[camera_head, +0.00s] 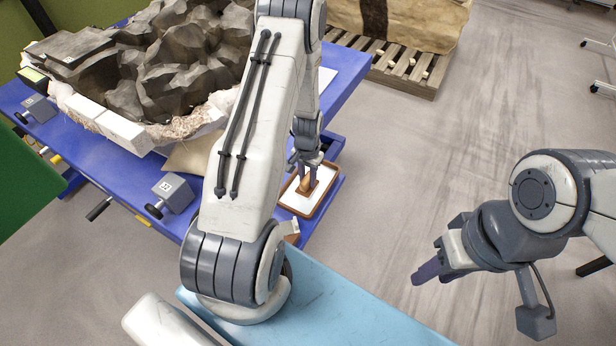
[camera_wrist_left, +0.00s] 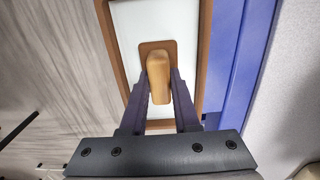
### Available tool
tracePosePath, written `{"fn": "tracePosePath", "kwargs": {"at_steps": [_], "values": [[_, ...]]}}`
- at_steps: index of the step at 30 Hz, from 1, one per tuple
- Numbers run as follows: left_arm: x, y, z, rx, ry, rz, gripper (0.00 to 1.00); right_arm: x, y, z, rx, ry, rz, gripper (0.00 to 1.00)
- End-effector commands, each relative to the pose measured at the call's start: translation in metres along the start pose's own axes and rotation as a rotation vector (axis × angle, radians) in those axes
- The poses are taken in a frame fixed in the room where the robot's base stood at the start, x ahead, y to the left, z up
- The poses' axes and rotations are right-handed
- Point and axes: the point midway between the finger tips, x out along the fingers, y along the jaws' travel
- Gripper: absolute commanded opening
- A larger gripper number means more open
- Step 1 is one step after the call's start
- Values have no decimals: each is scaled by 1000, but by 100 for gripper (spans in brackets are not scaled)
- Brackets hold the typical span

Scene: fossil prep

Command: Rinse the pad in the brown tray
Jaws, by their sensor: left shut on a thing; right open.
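The brown tray (camera_head: 328,199) sits on the right end of the blue table, with a pale inside. My left gripper (camera_head: 306,187) reaches down into it. In the left wrist view my left gripper (camera_wrist_left: 161,90) is shut on the tan handle of the pad (camera_wrist_left: 147,48), whose brown base lies over the pale tray floor (camera_wrist_left: 133,22). I cannot tell whether the base touches the tray floor. The brown tray rim (camera_wrist_left: 208,52) frames it in that view. My right gripper (camera_head: 427,272) hangs empty over the floor at the right, its jaws seen from the side.
A dark rock mass (camera_head: 190,65) in a white-edged jacket fills much of the blue table (camera_head: 130,165). A grey numbered block (camera_head: 174,192) stands at its front edge. A wrapped block on a wooden pallet (camera_head: 405,68) is behind. Open floor lies to the right.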

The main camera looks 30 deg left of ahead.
Motion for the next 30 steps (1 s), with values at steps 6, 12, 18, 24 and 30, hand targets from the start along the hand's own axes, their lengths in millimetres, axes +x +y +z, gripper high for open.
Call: {"fn": "tracePosePath", "kwargs": {"at_steps": [6, 12, 18, 24, 30], "values": [[0, 0, -8, 0, 1, 0, 0, 1, 0, 0, 0, 0, 0, 41], [0, 0, -12, 0, -1, 0, 0, 2, 0, 0, 0, 0, 0, 41], [0, 0, -10, 0, -1, 0, 0, 1, 0, 0, 0, 0, 0, 41], [0, 0, -2, 0, -2, 0, 0, -1, 0, 0, 0, 0, 0, 41], [0, 0, 0, 0, 1, 0, 0, -1, 0, 0, 0, 0, 0, 41]]}}
